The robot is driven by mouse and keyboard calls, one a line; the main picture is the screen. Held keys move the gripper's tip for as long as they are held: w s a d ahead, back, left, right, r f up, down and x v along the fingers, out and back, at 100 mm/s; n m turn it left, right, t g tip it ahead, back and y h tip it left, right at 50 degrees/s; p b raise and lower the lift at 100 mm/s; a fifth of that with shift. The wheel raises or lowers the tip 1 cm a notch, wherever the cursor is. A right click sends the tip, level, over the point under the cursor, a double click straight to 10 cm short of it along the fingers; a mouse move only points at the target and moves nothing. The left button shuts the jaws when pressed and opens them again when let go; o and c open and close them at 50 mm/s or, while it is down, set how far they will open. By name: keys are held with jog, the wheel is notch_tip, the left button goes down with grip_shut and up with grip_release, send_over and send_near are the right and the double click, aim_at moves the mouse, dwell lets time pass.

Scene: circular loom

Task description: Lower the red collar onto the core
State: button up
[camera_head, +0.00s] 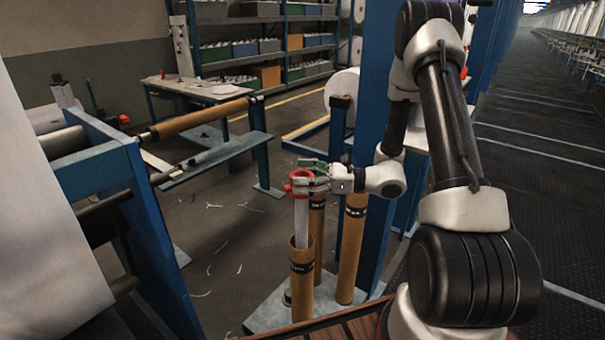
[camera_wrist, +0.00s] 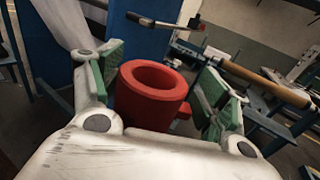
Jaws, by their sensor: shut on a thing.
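The red collar (camera_head: 301,178) is a thick ring with a round hole. My gripper (camera_head: 314,180) holds it above the front core (camera_head: 302,270), a brown cardboard tube with a dark band. A pale upright shaft (camera_head: 302,222) shows between the collar and the core's top; I cannot tell which of them it belongs to. In the wrist view the red collar (camera_wrist: 150,95) sits between the green-padded fingers of my gripper (camera_wrist: 163,75). Its hole is empty at the top, and its underside is hidden.
Two more brown tubes (camera_head: 352,248) stand just behind and to the right on the same grey base plate (camera_head: 270,312). A blue post (camera_head: 372,150) rises close behind my gripper. The blue loom frame (camera_head: 150,220) with a brown roller (camera_head: 200,118) is at left.

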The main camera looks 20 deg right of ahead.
aim_at(303, 202)
jog(key=shift+f, duration=1.85)
jog(key=shift+w+f, duration=0.1)
jog(key=shift+f, duration=2.4)
jog(key=shift+f, duration=0.1)
jog(key=shift+w+d+f, duration=0.1)
jog(key=shift+f, duration=2.25)
jog(key=shift+f, duration=2.5)
jog(key=shift+w+f, duration=0.1)
jog(key=shift+f, duration=0.1)
